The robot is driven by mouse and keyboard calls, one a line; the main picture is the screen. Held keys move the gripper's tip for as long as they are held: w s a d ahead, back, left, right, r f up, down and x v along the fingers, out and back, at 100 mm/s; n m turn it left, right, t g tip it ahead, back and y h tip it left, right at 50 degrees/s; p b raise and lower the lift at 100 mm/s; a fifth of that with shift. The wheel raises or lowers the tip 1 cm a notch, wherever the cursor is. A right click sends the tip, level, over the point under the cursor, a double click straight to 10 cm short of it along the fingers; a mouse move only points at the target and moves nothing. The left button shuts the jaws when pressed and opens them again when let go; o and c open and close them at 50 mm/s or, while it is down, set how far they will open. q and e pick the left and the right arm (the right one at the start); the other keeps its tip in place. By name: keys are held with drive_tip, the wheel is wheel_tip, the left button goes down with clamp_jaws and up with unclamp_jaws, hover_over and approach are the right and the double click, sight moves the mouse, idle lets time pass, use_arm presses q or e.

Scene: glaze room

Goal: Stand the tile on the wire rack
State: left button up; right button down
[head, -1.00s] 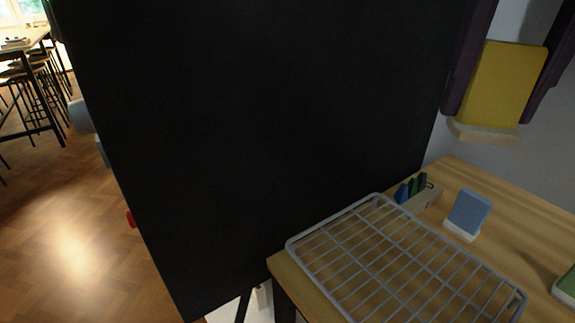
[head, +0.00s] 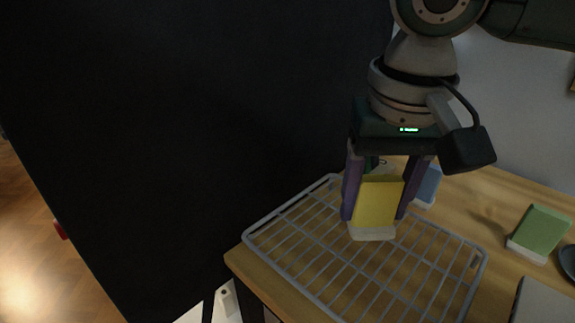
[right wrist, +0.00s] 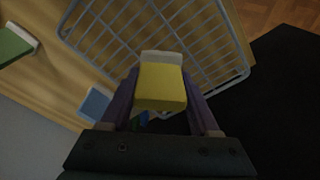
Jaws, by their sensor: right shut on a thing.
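The yellow tile (head: 377,203) has a pale lower edge and is upright, pale edge down, between the purple fingers of my right gripper (head: 375,212). My right gripper is shut on it, with one finger on each side. The wire rack (head: 290,262) is a grey grid lying flat on the wooden table, and the tile is over its far middle part. I cannot tell whether the tile's lower edge touches the wires. In the right wrist view the tile (right wrist: 162,85) shows between the fingers, with the rack (right wrist: 205,45) beyond. My left gripper is not in view.
A blue tile (head: 428,186) stands behind the gripper, partly hidden. A green tile (head: 541,230) stands on the table (head: 480,215) at the right, with a dark round thing and a grey block near it. A large black panel (head: 180,130) rises left of the table.

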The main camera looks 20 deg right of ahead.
sight(382, 181)
drive_tip(key=shift+f, duration=1.35)
drive_tip(key=shift+c, duration=0.6)
unclamp_jaws()
drive_tip(key=shift+f, duration=0.1)
drive_tip(key=r, duration=0.4)
drive_tip(key=s+r+p, duration=0.1)
drive_tip(key=r, duration=0.3)
drive_tip(key=r+p, duration=0.1)
drive_tip(key=r, duration=0.3)
drive_tip(key=shift+s+a+r, duration=0.1)
drive_tip(key=shift+s+a, duration=0.05)
drive_tip(key=shift+a, duration=0.2)
